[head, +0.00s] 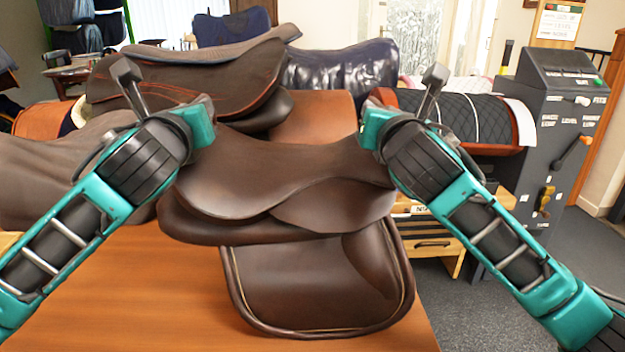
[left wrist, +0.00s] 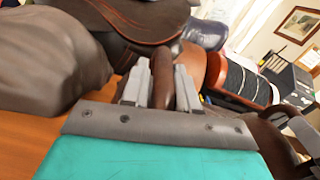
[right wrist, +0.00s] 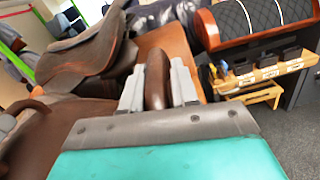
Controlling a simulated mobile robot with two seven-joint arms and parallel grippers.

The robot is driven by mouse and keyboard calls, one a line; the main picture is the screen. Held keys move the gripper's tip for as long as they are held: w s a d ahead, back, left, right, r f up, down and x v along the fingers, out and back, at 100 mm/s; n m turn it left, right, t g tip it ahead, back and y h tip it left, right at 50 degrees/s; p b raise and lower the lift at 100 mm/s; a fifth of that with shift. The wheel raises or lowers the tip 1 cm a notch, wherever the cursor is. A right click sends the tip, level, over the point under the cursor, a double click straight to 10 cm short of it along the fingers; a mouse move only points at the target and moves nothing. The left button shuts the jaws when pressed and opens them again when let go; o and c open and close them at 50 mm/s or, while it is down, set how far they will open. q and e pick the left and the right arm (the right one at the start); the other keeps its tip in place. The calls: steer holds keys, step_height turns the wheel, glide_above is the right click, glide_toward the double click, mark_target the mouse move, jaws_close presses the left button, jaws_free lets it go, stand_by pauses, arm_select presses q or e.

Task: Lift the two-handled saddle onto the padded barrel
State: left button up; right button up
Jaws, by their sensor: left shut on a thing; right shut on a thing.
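The dark brown saddle (head: 290,185) is between my two arms in the head view, its seat on top and a broad flap hanging toward me. I cannot tell whether the flap touches the table. My left gripper (left wrist: 160,85) is shut on one brown handle, and my right gripper (right wrist: 157,85) is shut on the other. In the head view my wrists hide both handles and most of the fingers. The padded barrel (head: 470,117), orange-brown with a black quilted top, stands behind and right of the saddle, apart from it. It also shows in the right wrist view (right wrist: 256,22).
The orange-brown table (head: 130,290) lies under and left of the saddle. A stitched brown saddle (head: 190,80) and a grey-brown covered form (head: 50,165) crowd the left. A dark control cabinet (head: 560,130) adjoins the barrel's right end. Wooden drawers (head: 430,235) stand below the barrel.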

arm_select(q)
steer(key=shift+d, duration=0.15)
jaws_close()
arm_select(e)
steer(key=shift+a, duration=0.1)
jaws_close()
arm_select(q)
steer(key=shift+d, duration=0.2)
arm_select(e)
steer(key=shift+a, duration=0.15)
